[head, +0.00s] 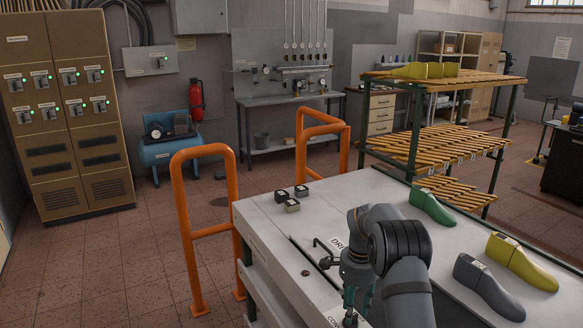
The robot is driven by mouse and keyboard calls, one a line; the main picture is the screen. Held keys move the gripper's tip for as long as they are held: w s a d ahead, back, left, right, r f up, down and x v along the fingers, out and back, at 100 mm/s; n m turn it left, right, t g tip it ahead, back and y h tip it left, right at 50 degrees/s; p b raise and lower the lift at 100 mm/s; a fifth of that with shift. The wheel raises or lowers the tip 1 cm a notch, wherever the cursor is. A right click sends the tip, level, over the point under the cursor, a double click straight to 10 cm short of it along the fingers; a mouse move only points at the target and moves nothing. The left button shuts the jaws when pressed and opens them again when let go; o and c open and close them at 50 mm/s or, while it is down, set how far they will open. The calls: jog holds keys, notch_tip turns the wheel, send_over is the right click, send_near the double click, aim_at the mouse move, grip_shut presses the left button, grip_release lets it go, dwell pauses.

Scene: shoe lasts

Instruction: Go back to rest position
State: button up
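Three shoe lasts lie on the right part of the white workbench (285,232): a green last (432,208) at the back, a yellow last (521,262) at the right and a dark grey last (488,287) nearest me. My grey arm bends over the middle of the bench, left of the lasts.
Several small dark blocks (291,205) sit on the bench's back left corner. An orange rail (187,235) stands left of the bench. The bench's left part is mostly clear.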

notch_tip(320, 180, up, 9)
notch_tip(320, 180, down, 12)
jog(key=shift+r, duration=0.15)
jog(key=shift+r+m+p, duration=0.1)
jog(key=shift+m+p, duration=0.25)
jog(key=shift+m, duration=0.35)
jog(key=m+p, duration=0.1)
jog(key=m, duration=0.1)
jog(key=m+p, duration=0.1)
jog(key=m, duration=0.1)
jog(key=shift+s+a+r+m, duration=0.1)
jog(key=shift+a+r+m, duration=0.05)
jog(key=shift+m, duration=0.25)
jog(key=m+p, duration=0.3)
jog(key=shift+r+m, duration=0.1)
jog(key=shift+m, duration=0.2)
jog(key=m+p, duration=0.3)
jog(key=shift+a+r+p, duration=0.1)
jog(key=shift+p, duration=0.3)
notch_tip(320, 180, up, 10)
jog(key=b, duration=0.4)
jog(key=shift+f, duration=0.25)
